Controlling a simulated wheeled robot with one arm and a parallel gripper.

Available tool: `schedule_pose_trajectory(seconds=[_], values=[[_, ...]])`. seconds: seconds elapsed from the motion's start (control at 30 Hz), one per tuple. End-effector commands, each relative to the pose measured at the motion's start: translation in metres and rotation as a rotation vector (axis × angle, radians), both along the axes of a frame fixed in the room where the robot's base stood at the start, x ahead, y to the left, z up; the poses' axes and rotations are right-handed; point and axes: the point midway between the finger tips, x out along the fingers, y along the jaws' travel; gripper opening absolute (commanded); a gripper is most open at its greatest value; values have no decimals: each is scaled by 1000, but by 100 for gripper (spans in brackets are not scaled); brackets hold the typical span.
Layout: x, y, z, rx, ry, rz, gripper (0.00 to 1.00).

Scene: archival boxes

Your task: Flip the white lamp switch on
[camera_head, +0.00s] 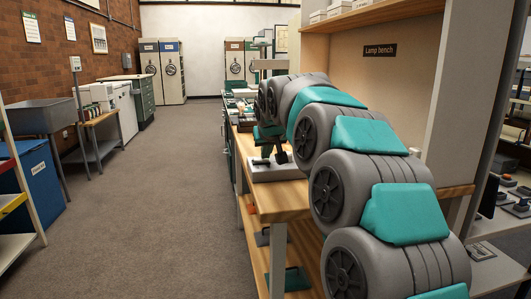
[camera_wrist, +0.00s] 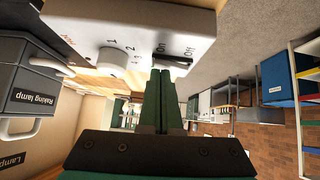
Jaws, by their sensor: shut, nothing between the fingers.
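In the wrist view, which is upside down, a white lamp control box (camera_wrist: 130,22) fills the top. It carries a dark rocker switch (camera_wrist: 176,62) with "On" and "Off" labels beside it. I cannot tell which side of the rocker is pressed. My gripper (camera_wrist: 161,73) is shut and empty, its green fingertips close to the switch; contact cannot be made out. A round white knob (camera_wrist: 112,61) with number marks sits beside the switch. In the head view the light box (camera_head: 285,174) rests on the wooden bench, partly behind my arm.
A grey housing labelled "Raking lamp" (camera_wrist: 36,96) stands beside the box in the wrist view. My arm hides much of the wooden bench (camera_head: 280,204) under the "Lamp bench" sign (camera_head: 380,51). The carpeted aisle (camera_head: 165,190) to its left is clear. A blue bin (camera_head: 35,190) stands far left.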

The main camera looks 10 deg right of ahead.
Motion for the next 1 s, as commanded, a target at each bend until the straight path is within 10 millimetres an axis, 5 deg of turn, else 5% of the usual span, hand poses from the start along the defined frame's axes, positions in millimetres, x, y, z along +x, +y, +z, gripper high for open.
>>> schedule_pose_trajectory(seconds=[0.77,1.0], values=[[0,16,-1,-1,8,1,0],[-4,17,17,-1,7,0,0]])
